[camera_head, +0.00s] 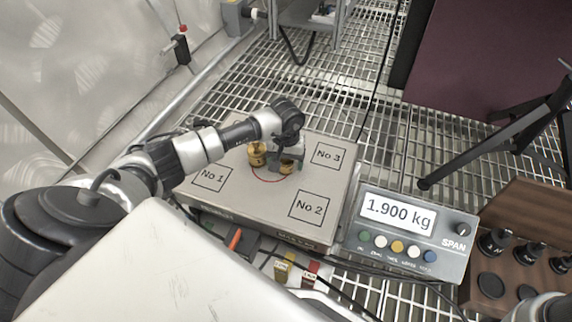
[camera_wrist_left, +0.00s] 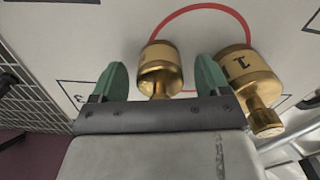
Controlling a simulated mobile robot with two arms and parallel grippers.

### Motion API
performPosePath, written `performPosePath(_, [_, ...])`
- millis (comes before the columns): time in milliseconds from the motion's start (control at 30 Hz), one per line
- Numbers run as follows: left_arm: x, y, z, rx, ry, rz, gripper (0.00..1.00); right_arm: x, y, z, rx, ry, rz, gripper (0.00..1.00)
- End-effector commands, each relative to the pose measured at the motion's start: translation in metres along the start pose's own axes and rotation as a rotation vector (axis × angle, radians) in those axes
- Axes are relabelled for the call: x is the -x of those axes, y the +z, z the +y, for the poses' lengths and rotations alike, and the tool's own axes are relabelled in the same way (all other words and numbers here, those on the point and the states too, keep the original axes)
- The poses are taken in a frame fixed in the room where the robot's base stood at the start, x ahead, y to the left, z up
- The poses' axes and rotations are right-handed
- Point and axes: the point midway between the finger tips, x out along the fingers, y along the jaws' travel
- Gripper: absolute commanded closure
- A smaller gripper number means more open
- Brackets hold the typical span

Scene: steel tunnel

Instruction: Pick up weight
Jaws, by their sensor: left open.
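Two brass weights stand on the scale's pale platform (camera_head: 248,208), inside or at the edge of a red circle. The smaller weight (camera_head: 287,167) is partly hidden by my left gripper (camera_head: 283,160). In the left wrist view this weight (camera_wrist_left: 160,70) sits between the two green fingertips of the open gripper (camera_wrist_left: 160,80), with gaps on its sides. The larger weight (camera_head: 257,153), marked 1 in the wrist view (camera_wrist_left: 243,78), stands just outside one finger, very close to it. My right gripper is not in view.
The platform has squares No 1, No 2 and No 3. A display box (camera_head: 408,232) beside it reads 1.900 kg. A wooden holder (camera_head: 520,240) with several black weights is at the right. Black tripod legs (camera_head: 490,143) stand behind on the grating floor.

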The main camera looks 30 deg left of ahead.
Motion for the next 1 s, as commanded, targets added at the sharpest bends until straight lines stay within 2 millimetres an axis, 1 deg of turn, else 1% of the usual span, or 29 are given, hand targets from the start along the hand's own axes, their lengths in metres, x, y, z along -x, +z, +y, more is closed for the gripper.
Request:
performPosePath(33, [0.000,0.000,0.000,0.000,0.000,0.000,0.24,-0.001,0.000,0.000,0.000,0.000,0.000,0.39])
performPosePath(400, [0.000,0.000,0.000,0.000,0.000,0.000,0.80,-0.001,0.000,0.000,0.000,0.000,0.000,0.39])
performPosePath(500, [0.000,0.000,0.000,0.000,0.000,0.000,0.95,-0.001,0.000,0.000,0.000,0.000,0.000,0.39])
performPosePath(533, [0.002,-0.001,0.000,0.000,0.001,0.002,0.95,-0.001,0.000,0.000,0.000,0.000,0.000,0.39])
performPosePath(567, [0.002,-0.001,0.000,0.000,0.001,0.002,1.00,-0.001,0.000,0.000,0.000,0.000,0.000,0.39])
performPosePath(800, [0.004,-0.001,0.000,0.000,0.001,0.002,1.00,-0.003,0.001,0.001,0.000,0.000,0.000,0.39])
performPosePath(867, [0.007,-0.001,0.000,0.000,0.001,0.002,1.00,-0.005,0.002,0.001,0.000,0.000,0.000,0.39])
performPosePath(1000, [0.021,-0.001,0.000,0.000,0.001,0.002,1.00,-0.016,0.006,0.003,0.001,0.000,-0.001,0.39])
